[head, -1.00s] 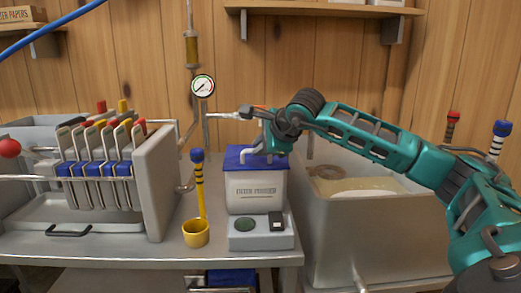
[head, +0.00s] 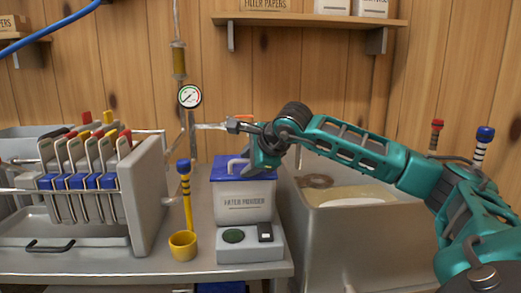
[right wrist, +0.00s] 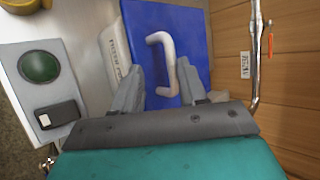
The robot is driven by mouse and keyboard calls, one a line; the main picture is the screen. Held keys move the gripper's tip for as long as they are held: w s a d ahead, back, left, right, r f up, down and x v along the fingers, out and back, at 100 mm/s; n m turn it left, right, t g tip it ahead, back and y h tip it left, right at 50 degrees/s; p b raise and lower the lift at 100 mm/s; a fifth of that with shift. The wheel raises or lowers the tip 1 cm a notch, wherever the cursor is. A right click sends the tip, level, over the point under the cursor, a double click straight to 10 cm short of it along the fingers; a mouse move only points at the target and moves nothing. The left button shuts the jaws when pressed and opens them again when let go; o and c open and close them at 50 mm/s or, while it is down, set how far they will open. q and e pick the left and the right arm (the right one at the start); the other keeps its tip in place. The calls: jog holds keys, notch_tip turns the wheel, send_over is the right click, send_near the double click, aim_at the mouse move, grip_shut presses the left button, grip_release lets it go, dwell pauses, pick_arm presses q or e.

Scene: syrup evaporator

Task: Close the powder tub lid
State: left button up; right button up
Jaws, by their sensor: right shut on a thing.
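The powder tub (head: 245,203) is a white box labelled filter powder, standing on the bench. Its blue lid (head: 222,173) lies across the tub's top and looks about level; I cannot tell whether it is fully seated. A pale bar handle (head: 236,162) stands up from the lid. My right gripper (head: 250,163) is over the lid, shut on the handle. In the right wrist view the handle (right wrist: 168,48) runs between the two fingers (right wrist: 158,82), with the blue lid (right wrist: 195,30) behind it. My left gripper is not in view.
A grey box with a green button (head: 233,236) stands in front of the tub. A yellow ladle (head: 184,243) stands to its left, beside a filter press (head: 85,180). A metal basin (head: 365,235) is to the right. A gauge (head: 190,96) and pipe are behind.

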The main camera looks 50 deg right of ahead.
jog(key=v, duration=1.2)
jog(key=shift+s+p, duration=0.3)
jog(key=shift+s, duration=0.05)
jog(key=shift+a+r, duration=0.1)
jog(key=shift+r, duration=0.05)
